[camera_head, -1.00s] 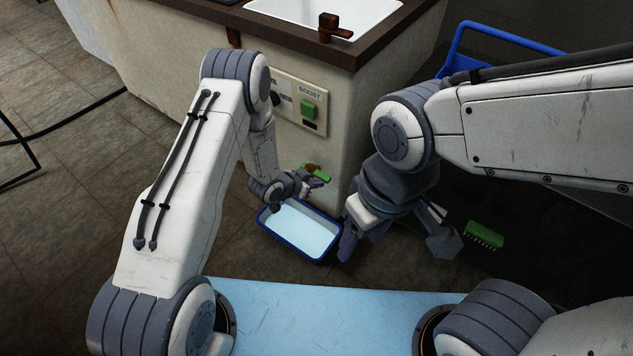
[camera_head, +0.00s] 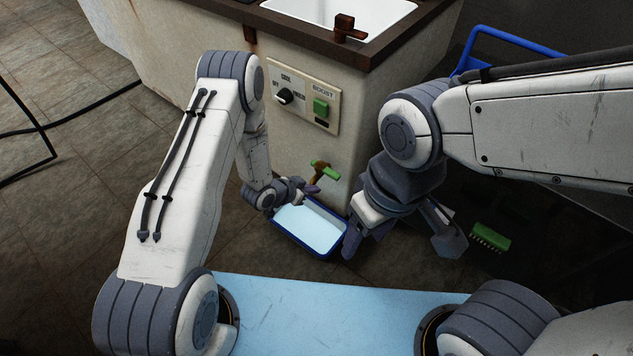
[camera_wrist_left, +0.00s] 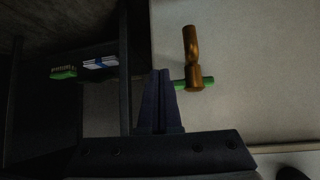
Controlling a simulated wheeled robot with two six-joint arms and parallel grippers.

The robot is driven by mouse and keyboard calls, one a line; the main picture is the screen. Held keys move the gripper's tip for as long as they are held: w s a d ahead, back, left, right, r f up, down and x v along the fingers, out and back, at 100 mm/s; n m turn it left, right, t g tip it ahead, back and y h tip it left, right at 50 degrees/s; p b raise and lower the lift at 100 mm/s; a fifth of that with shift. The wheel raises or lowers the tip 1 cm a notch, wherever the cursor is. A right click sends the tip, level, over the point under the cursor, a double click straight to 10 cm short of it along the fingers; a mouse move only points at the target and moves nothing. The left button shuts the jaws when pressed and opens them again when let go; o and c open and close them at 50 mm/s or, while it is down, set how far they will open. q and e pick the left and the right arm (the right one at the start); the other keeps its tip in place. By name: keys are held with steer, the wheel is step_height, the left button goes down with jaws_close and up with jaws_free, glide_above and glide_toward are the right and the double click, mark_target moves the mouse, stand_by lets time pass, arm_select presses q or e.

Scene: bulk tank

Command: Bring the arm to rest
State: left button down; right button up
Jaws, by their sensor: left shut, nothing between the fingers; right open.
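My left arm comes in from the left of the head view, and its gripper (camera_head: 308,191) is near the front of the tank cabinet, above the blue-rimmed tray. In the left wrist view its two fingers (camera_wrist_left: 159,101) are together with nothing between them. A brass valve with a green handle (camera_head: 325,172) sticks out low on the cabinet front, close to that gripper; it also shows in the left wrist view (camera_wrist_left: 192,62), just beyond the fingertips. My right gripper (camera_head: 405,250) is open and empty, right of the tray.
The blue-rimmed tray (camera_head: 308,243) with pale liquid stands on the floor. A green brush (camera_head: 490,238) lies to the right. The cabinet (camera_head: 292,150) carries a control panel (camera_head: 303,96) with a black knob and green switch. A blue tubular frame (camera_head: 520,42) stands behind my right arm.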

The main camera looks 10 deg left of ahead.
arm_select(q)
steer(key=d+p+v, duration=0.1)
steer(key=p+v, duration=0.1)
steer(key=v, duration=0.7)
steer(key=shift+s+a+r+p, duration=0.2)
steer(key=shift+s+r+p, duration=0.15)
steer(key=shift+s+p, duration=0.1)
steer(key=s+d+r+g+y, duration=0.1)
steer(key=d+r+y, duration=0.1)
steer(key=r, duration=0.6)
steer(key=s+d+r+g+y, duration=0.1)
steer(key=d+r+g+y, duration=0.15)
steer(key=r, duration=0.55)
steer(key=s+d+r+n+g, duration=0.1)
steer(key=s+r+g, duration=0.1)
steer(key=s+r, duration=0.6)
steer(key=s+r+g, duration=0.2)
steer(key=s+r, duration=0.3)
steer(key=s, duration=0.8)
step_height(320, 180, up, 32)
steer(key=p, duration=3.1)
steer(key=shift+s+f+y, duration=0.2)
steer(key=shift+s+y, duration=0.1)
steer(key=shift+y, duration=0.15)
